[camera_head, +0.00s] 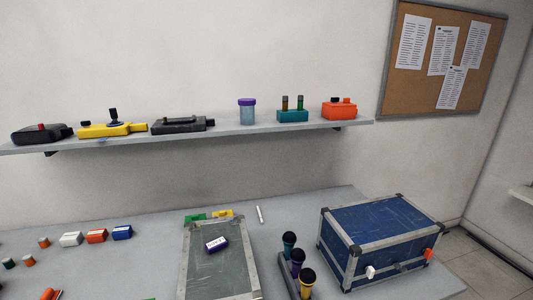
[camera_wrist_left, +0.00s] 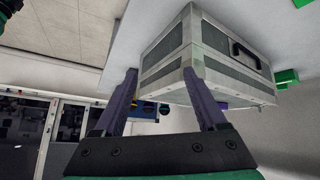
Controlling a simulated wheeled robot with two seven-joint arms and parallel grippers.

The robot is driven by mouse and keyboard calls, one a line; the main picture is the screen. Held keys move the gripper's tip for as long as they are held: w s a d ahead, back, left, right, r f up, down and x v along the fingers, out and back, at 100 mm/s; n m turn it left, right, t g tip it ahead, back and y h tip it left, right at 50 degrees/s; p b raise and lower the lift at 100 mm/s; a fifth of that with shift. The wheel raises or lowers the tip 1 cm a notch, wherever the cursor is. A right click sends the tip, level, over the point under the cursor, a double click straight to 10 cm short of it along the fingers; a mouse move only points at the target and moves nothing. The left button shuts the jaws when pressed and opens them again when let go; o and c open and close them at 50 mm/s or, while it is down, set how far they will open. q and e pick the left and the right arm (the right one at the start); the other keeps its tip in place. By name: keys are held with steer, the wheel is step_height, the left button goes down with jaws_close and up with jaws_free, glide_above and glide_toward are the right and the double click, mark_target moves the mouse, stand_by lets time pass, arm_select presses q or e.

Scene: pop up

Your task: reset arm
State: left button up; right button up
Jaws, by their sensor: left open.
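My left gripper (camera_wrist_left: 160,72) shows only in the left wrist view, with its two fingers spread wide apart and nothing seen held between them. Beyond the fingers stands a grey case (camera_wrist_left: 215,62) with a dark handle; whether a finger touches it I cannot tell. In the head view a grey-topped case (camera_head: 228,270) stands on the table, with a small purple and white block (camera_head: 216,244) on its lid. Neither arm shows in the head view, and my right gripper is in neither view.
Small coloured blocks (camera_head: 97,236) lie at the left. A wall shelf (camera_head: 230,130) above holds several tools and containers. The table between blocks and grey case is fairly clear.

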arm_select(q)
steer(key=s+f+n+g+y, duration=0.2)
steer(key=s+f+n+y, duration=0.35)
steer(key=s, duration=0.35)
steer(key=s+f+g+b, duration=0.1)
steer(key=s+f+b, duration=0.15)
steer(key=f, duration=1.25)
steer(key=s+f+b, duration=0.2)
steer(key=f+b, duration=0.2)
steer(key=f, duration=1)
steer(key=s+a+f+g+b, duration=0.1)
steer(key=s+a+f+b, duration=0.2)
steer(key=s+f, duration=1.2)
step_height(320, 180, down, 2)
steer(key=shift+s+a+f+y, duration=0.1)
steer(key=shift+s+a+y, duration=0.05)
steer(key=shift+y, duration=0.3)
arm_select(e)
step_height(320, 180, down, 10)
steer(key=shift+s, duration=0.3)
